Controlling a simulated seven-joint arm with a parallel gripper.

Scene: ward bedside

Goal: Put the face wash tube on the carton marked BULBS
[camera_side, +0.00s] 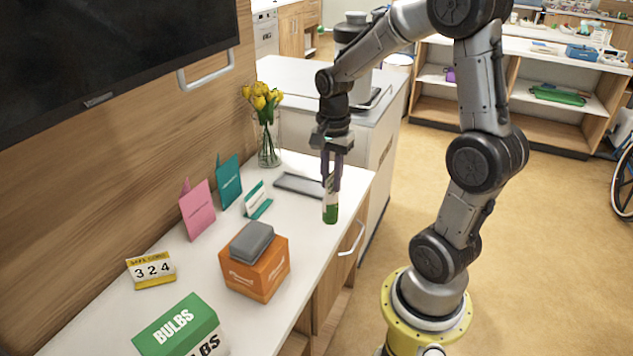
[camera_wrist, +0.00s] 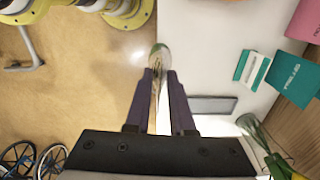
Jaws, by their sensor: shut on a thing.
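The face wash tube (camera_side: 331,207) is white with a green end and hangs upright in my gripper (camera_side: 331,172), green end down. My gripper is shut on it, above the far right edge of the white counter. In the wrist view the tube (camera_wrist: 159,55) shows between the two fingers of my gripper (camera_wrist: 160,75). The BULBS carton (camera_side: 178,325) is green and white and stands at the near left end of the counter, far from my gripper. Its lower part is cut off by the frame, and its visible top is bare. It does not show in the wrist view.
An orange box (camera_side: 255,275) with a grey case (camera_side: 251,241) on top stands between my gripper and the carton. Pink (camera_side: 197,209) and teal (camera_side: 229,181) cards, a small teal-white sign (camera_side: 256,200), a grey tray (camera_side: 298,185), a flower vase (camera_side: 268,146) and a 324 sign (camera_side: 152,270) stand around.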

